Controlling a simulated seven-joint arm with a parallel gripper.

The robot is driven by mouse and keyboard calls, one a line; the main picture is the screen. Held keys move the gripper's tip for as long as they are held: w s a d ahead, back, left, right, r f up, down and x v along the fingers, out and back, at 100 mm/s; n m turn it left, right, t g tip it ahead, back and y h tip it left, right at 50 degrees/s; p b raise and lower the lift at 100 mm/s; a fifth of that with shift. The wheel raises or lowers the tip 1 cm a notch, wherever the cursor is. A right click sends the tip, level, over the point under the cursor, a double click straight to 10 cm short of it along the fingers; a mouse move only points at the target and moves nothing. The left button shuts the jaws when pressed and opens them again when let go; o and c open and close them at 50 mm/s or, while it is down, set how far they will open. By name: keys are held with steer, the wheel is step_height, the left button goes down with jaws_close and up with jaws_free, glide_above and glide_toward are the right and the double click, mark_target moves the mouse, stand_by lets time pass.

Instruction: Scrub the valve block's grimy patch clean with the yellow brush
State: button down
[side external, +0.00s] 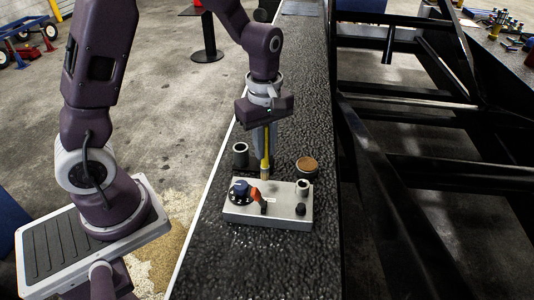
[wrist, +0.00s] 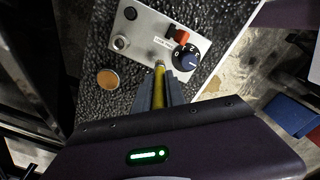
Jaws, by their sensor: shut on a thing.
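The valve block (side external: 268,212) is a light grey metal block on the dark textured surface. It carries a blue-and-black knob, an orange-red lever, a metal fitting and a small black knob; it also shows in the wrist view (wrist: 150,30). My gripper (side external: 264,140) is shut on the yellow brush (side external: 265,155), which stands upright with its tip down at the block's far edge. In the wrist view the yellow brush (wrist: 159,85) lies between the grey fingers (wrist: 158,92), its tip by the block's edge.
A dark hollow cylinder (side external: 240,154) stands behind the block on the left. A round brown-topped container (side external: 307,167) stands behind it on the right. Black metal framing (side external: 420,170) runs along the right side. The dark surface in front of the block is clear.

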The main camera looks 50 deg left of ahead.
mark_target(265, 170)
steer(key=shift+r, duration=2.3)
steer(key=shift+f, duration=0.25)
steer(key=shift+f, duration=3.95)
step_height(265, 170, up, 8)
steer(key=shift+r, duration=0.15)
